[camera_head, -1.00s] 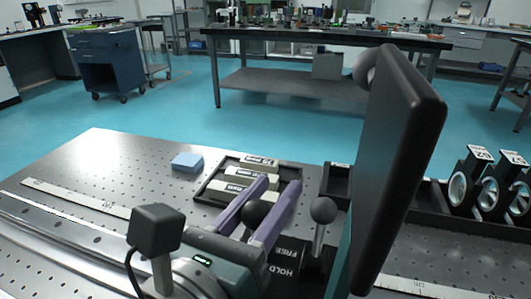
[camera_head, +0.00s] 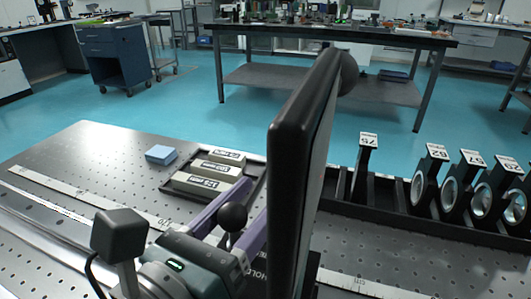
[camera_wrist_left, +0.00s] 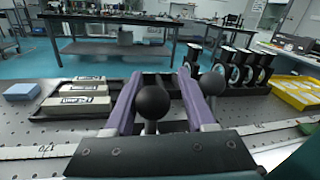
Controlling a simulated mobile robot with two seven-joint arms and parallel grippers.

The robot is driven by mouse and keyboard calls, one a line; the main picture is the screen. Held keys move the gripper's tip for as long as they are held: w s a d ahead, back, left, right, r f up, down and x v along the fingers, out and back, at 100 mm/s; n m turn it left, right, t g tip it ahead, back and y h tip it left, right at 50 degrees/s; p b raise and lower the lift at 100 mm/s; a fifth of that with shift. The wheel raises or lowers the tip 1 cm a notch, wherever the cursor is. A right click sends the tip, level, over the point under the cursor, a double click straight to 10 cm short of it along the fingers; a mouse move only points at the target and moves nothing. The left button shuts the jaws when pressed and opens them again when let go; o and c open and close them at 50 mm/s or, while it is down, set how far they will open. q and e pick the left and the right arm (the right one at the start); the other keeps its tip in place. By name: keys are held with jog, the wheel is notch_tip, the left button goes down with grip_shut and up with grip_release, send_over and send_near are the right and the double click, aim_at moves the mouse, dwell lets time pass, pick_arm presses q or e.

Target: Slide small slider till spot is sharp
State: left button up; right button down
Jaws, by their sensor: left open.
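My left gripper (camera_head: 252,200) has two purple fingers and is open. In the left wrist view its fingers (camera_wrist_left: 158,75) reach forward on both sides of a black ball knob (camera_wrist_left: 152,102), with gaps beside it. The knob (camera_head: 232,217) also shows between the fingers in the head view. I cannot tell which knob belongs to the small slider. No light spot shows. My right gripper is not in view.
A tall dark panel (camera_head: 300,150), nearly edge-on, blocks the middle of the head view. A rack (camera_head: 385,208) of several labelled lens holders stands right. Labelled blocks (camera_head: 208,174) and a blue block (camera_head: 160,154) lie left. A ruler (camera_head: 135,209) crosses the perforated tabletop.

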aim_at(251, 288)
pick_arm(q)
jog(key=shift+o, duration=0.8)
jog(key=shift+d, duration=0.1)
jog(key=v, duration=1)
